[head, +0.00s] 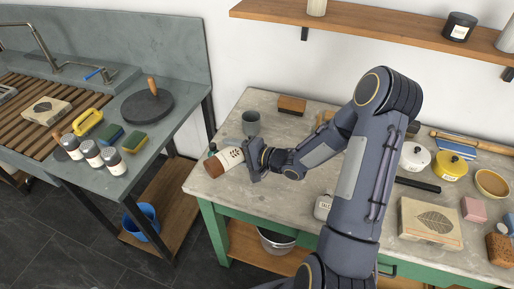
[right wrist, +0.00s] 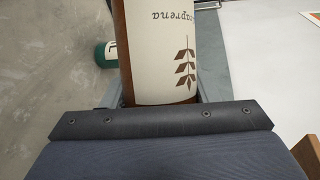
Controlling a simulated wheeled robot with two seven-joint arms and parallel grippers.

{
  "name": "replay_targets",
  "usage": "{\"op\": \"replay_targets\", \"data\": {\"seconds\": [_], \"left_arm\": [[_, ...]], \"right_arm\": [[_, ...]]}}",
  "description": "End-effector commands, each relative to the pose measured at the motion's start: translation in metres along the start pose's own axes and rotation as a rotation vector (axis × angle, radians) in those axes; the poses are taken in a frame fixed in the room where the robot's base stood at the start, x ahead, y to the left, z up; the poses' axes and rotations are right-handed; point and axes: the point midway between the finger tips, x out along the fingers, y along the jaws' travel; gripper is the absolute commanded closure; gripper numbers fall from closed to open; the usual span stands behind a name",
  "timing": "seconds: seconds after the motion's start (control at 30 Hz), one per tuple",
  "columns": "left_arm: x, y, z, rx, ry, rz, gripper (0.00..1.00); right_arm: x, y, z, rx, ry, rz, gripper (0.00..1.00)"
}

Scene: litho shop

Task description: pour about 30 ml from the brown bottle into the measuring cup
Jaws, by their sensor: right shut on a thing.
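The brown bottle (head: 214,167), with a cream leaf-printed label, is tilted well over near the left end of the grey worktop. My right gripper (head: 249,161) is shut around it. In the right wrist view the bottle (right wrist: 165,50) fills the jaws, its lettering upside down; its mouth is out of that picture. A grey-green cup (head: 251,123) stands upright behind the gripper; I cannot tell whether it is the measuring cup, and no graduations show. No liquid stream is visible. My left gripper is not in view.
A small dark green container (head: 212,148) is just beyond the bottle; it also shows in the right wrist view (right wrist: 104,54). A wooden-backed brush (head: 292,104) lies behind. A white labelled container (head: 322,206) is partly hidden by my arm. The worktop (head: 275,203) in front is clear.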

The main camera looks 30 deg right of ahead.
Motion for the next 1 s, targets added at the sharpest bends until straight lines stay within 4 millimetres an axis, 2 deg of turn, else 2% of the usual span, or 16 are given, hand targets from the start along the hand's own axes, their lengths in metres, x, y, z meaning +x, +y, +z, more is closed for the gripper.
{"op": "replay_targets", "data": {"seconds": [0.37,0.53,0.63,1.0], "left_arm": [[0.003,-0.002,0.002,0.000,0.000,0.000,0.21],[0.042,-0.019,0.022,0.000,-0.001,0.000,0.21],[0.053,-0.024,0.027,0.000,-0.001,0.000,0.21],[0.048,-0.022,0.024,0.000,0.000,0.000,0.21]], "right_arm": [[0.001,0.002,0.000,-0.010,0.001,0.001,0.80],[0.007,0.023,0.000,-0.161,0.044,0.059,0.80],[0.005,0.015,-0.001,-0.261,0.074,0.098,0.80],[0.003,0.009,-0.001,-0.273,0.081,0.111,0.80]]}}
